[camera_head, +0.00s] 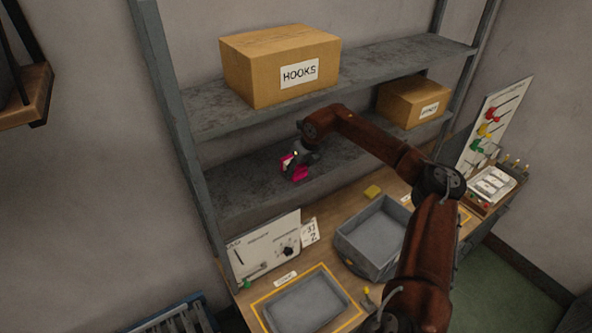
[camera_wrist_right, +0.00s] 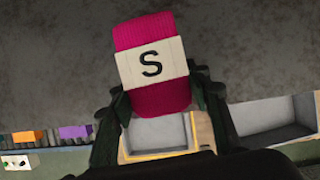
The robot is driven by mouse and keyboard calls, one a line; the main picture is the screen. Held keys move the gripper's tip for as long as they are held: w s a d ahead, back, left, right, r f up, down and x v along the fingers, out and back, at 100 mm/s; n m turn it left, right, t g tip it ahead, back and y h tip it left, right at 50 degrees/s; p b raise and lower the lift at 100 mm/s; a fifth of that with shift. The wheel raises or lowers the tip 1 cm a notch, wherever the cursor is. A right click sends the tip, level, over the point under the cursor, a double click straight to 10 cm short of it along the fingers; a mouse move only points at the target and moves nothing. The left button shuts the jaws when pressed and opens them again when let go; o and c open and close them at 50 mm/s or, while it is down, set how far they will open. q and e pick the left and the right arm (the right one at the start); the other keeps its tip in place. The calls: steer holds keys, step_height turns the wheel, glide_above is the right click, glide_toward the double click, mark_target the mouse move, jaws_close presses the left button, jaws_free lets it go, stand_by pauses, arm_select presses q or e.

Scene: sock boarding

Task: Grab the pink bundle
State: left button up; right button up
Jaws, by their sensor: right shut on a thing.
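The pink bundle (camera_head: 295,173) is a rolled pink sock with a pale band. In the right wrist view the bundle (camera_wrist_right: 152,100) fills the centre, its white band marked with a black "S". My right gripper (camera_head: 300,160) is at the lower grey shelf, with its fingers on both sides of the bundle. In the right wrist view the fingers (camera_wrist_right: 160,108) close on the bundle's lower part. The gripper partly hides the bundle in the head view. My left gripper shows in neither view.
The lower shelf (camera_head: 245,190) is bare around the bundle. A box marked "HOOKS" (camera_head: 280,65) stands on the shelf above. A smaller box (camera_head: 412,100) is at the right. Below are a grey bin (camera_head: 345,240) and a shallow tray (camera_head: 268,315) on the wooden bench.

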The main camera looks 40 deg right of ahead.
steer(key=shift+s+r+b, duration=0.1)
steer(key=shift+r+b, duration=0.15)
steer(key=shift+b, duration=0.2)
step_height(320, 180, up, 7)
steer(key=shift+f+b, duration=0.2)
steer(key=shift+b, duration=1.05)
steer(key=s+a+b, duration=0.2)
steer(key=s+b, duration=0.8)
steer(key=s, duration=0.9)
steer(key=shift+s, duration=0.35)
